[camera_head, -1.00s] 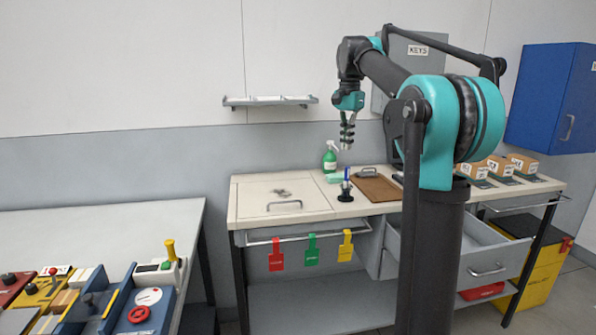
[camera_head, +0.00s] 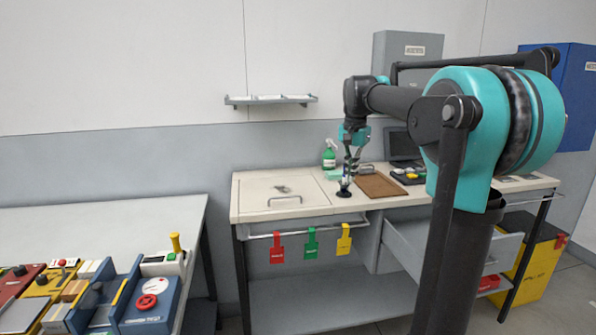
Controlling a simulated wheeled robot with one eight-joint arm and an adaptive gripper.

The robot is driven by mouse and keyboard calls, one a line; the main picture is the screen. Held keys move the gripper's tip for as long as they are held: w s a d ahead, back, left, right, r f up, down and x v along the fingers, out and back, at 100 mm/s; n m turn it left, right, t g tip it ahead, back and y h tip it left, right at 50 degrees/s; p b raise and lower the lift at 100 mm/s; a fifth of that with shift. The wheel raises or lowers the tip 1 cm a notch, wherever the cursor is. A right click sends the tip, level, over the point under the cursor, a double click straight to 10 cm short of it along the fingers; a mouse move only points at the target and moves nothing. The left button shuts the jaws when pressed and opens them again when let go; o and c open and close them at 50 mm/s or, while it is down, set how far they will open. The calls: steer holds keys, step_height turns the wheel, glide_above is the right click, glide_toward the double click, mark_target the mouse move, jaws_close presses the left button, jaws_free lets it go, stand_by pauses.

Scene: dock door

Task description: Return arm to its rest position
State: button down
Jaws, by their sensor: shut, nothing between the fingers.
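My arm reaches in from the right over the workbench (camera_head: 262,213). My gripper (camera_head: 353,168) points down and is shut and empty in the picture. It is in front of or just above the black pen holder (camera_head: 344,193) on the bench; I cannot tell whether they touch. The brown clipboard (camera_head: 380,187) lies to its right and the green spray bottle (camera_head: 329,156) stands behind it to the left.
A drawer (camera_head: 407,245) stands open below the bench at the right. Red, green (camera_head: 312,242) and yellow tags hang from the front rail. A shelf (camera_head: 270,99) and grey cabinet (camera_head: 405,55) are on the wall. Coloured devices (camera_head: 147,300) crowd the left table. The bench's left part is mostly clear.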

steer(key=s+d+f+n+t, duration=0.3)
steer(key=s+f+n, duration=0.4)
steer(key=s+f, duration=1.9)
step_height(320, 180, down, 4)
steer(key=shift+s+f, duration=0.1)
steer(key=shift+s, duration=0.25)
